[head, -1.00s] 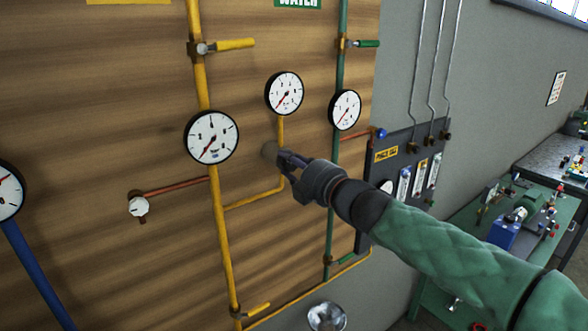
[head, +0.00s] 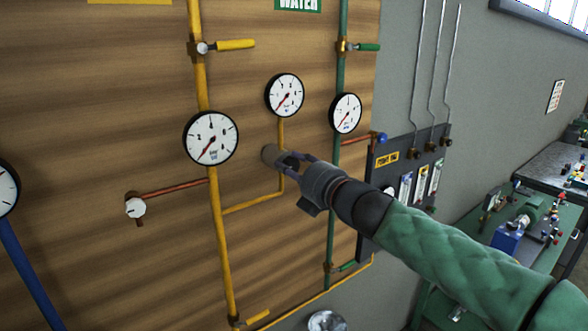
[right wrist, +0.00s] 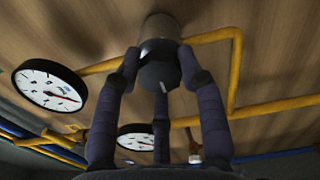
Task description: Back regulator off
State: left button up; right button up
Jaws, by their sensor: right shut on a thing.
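The grey cylindrical regulator (head: 269,154) sticks out from the wooden board, at the yellow pipe below the middle gauge (head: 285,95). My right gripper (head: 282,160) reaches it from the right and is shut on its knob. In the right wrist view the fingers of my right gripper (right wrist: 158,78) stand around the dark knob (right wrist: 160,70), with the grey body (right wrist: 159,29) of the regulator behind it against the board. The fingers cover part of the knob. My left gripper is not in view.
A larger gauge (head: 211,137) sits left on the yellow pipe and another gauge (head: 345,113) right on the green pipe. A dark panel (head: 400,153) stands behind my right arm. A green workbench (head: 470,235) is at the right.

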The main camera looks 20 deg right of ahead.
jog(key=shift+a+f, duration=0.1)
jog(key=shift+f, duration=0.05)
jog(key=o, duration=1.1)
jog(key=shift+o, duration=0.2)
jog(key=shift+a, duration=0.15)
jog(key=shift+s+d, duration=0.35)
jog(key=shift+s, duration=0.25)
jog(key=v, duration=1)
jog(key=shift+s, duration=0.35)
